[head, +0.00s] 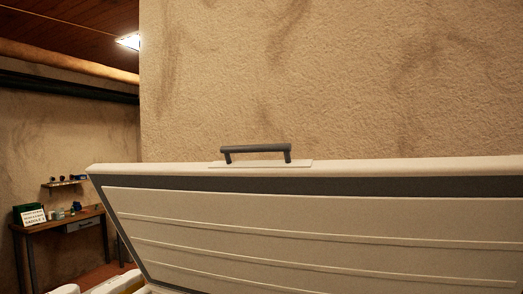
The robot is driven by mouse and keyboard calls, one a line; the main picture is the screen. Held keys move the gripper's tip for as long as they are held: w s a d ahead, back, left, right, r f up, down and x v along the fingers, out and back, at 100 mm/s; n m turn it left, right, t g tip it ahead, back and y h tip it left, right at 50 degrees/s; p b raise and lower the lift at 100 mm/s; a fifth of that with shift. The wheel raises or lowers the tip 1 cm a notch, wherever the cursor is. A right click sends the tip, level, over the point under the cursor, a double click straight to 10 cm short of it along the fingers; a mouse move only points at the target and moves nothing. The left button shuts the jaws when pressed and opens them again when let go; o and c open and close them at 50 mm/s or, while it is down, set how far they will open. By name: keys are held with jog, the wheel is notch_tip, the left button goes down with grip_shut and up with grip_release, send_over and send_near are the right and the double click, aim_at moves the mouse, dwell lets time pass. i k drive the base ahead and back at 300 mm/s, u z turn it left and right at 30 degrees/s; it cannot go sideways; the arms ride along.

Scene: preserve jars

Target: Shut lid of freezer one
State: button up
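A freezer lid (320,227) stands raised and tilted in the head view, spanning the lower right. Its ribbed pale inner face is toward me, with a dark grey seal band (330,186) below its top edge. A dark grey bar handle (255,149) sits on a pale plate at the lid's upper edge. The freezer body under the lid is mostly out of frame. I cannot tell from this view whether it is freezer one. My gripper is not in view.
A plaster wall (330,75) rises behind the lid. At the far left, a wooden table (65,222) holds a green box (27,211), a white sign (35,217) and small items. A small shelf (65,183) hangs above it. White rounded objects (112,284) show at the bottom left.

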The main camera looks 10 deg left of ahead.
aim_at(424, 226)
jog(key=z, duration=0.05)
jog(key=i, duration=1)
jog(key=u, duration=0.05)
